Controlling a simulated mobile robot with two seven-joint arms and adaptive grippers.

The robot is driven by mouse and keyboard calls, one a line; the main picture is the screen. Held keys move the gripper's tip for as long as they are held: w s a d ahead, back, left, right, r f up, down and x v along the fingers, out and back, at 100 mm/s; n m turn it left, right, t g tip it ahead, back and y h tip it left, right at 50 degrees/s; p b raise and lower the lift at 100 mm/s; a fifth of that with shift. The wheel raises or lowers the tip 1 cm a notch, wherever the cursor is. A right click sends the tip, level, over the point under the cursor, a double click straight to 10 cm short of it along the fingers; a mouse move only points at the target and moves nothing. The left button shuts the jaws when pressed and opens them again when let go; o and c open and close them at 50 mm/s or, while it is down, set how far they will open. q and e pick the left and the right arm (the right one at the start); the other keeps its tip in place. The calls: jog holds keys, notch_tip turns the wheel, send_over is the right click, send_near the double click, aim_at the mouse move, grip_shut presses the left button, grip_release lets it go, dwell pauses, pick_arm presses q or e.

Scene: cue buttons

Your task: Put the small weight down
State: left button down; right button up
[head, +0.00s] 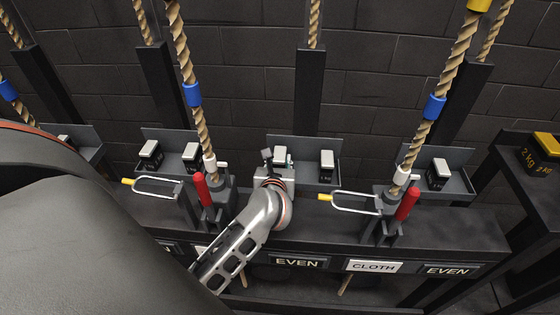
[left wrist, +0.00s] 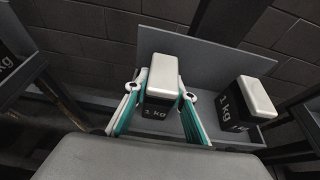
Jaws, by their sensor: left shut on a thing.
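My left gripper (head: 270,167) reaches over the middle tray (head: 325,187) in the head view. It is shut on a small weight (head: 281,155), a black block with a pale grey top. In the left wrist view the teal fingers (left wrist: 160,105) stand on either side of this weight (left wrist: 163,75), marked 1 kg. It is roughly upright, before the tray's grey back panel (left wrist: 205,55). Whether its base touches the tray is hidden. A second 1 kg weight (left wrist: 250,102) stands to its right, apart, and also shows in the head view (head: 327,165). My right gripper is not in view.
Other trays with weights (head: 150,152) stand left and right (head: 438,172). Ropes (head: 195,90) with blue bands, red levers (head: 407,204) and wire loops (head: 355,203) flank the middle tray. EVEN (head: 297,262) and CLOTH (head: 374,266) signs are below. A yellow-topped 2 kg weight (head: 546,143) is at far right.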

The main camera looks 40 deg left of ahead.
pick_arm(q)
jog(key=c, duration=1.7)
grip_release()
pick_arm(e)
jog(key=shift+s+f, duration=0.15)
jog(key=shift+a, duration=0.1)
pick_arm(q)
jog(key=shift+r, duration=0.2)
jog(key=p+v, duration=0.1)
jog(key=v, duration=1.1)
jog(key=shift+f, duration=0.2)
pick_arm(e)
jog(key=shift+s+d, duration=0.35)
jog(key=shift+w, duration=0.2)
